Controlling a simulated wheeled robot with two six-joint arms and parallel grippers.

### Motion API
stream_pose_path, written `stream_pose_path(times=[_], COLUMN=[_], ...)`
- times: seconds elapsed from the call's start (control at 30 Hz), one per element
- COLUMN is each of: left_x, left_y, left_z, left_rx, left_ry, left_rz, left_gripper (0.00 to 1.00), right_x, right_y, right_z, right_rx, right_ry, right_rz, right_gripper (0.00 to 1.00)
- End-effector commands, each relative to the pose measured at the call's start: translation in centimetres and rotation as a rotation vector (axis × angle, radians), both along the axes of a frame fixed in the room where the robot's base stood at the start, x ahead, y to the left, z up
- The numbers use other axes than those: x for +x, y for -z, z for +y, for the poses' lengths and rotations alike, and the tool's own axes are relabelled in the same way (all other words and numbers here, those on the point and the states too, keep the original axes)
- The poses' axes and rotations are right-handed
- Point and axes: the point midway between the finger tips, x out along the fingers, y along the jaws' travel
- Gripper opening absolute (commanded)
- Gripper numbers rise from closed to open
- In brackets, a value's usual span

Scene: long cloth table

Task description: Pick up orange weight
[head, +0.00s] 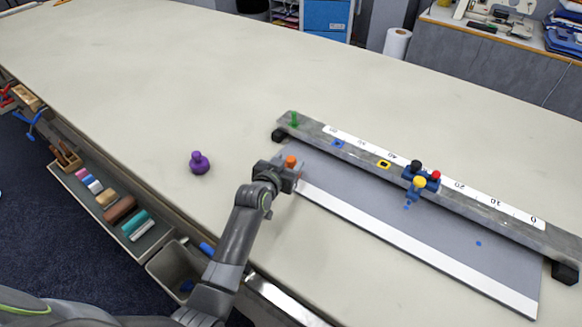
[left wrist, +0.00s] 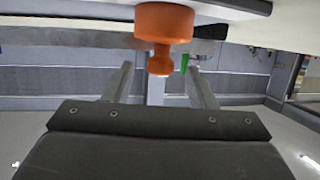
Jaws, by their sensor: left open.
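The orange weight (head: 290,161) stands at the left end of the grey board, and my left gripper (head: 285,177) is right at it, partly hiding it in the head view. In the left wrist view the orange weight (left wrist: 163,25) appears upside down, its wide body at the top and its knob pointing down. The left gripper's two fingers (left wrist: 160,75) are spread, with the knob in line with the gap between them. There is clear space on both sides of the knob. My right gripper is not in view.
A purple weight (head: 200,162) stands alone on the table (head: 130,90) to the left. A long ruler beam (head: 450,192) runs behind the grey board (head: 400,207), carrying a blue slider with pegs (head: 420,182) and a green peg (head: 294,119). A tray of blocks hangs along the near edge.

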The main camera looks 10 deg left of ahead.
Motion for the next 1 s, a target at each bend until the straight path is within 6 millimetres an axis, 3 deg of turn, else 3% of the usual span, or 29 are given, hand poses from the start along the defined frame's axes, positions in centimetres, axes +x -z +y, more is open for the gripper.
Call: stream_pose_path(times=[0.23, 0.57, 1.0], left_x=[2.1, 2.4, 2.4], left_y=[0.6, 0.7, 0.7], left_z=[-0.4, -0.5, -0.5], left_rx=[0.000, 0.000, 0.000], left_ry=[0.000, 0.000, 0.000], left_rz=[0.000, 0.000, 0.000], left_gripper=[0.51, 0.51, 0.00], right_x=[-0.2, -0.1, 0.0], right_y=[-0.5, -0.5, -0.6], right_z=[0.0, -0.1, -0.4], right_rx=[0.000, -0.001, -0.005], right_ry=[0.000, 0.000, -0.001], right_rz=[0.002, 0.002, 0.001], right_gripper=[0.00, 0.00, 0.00])
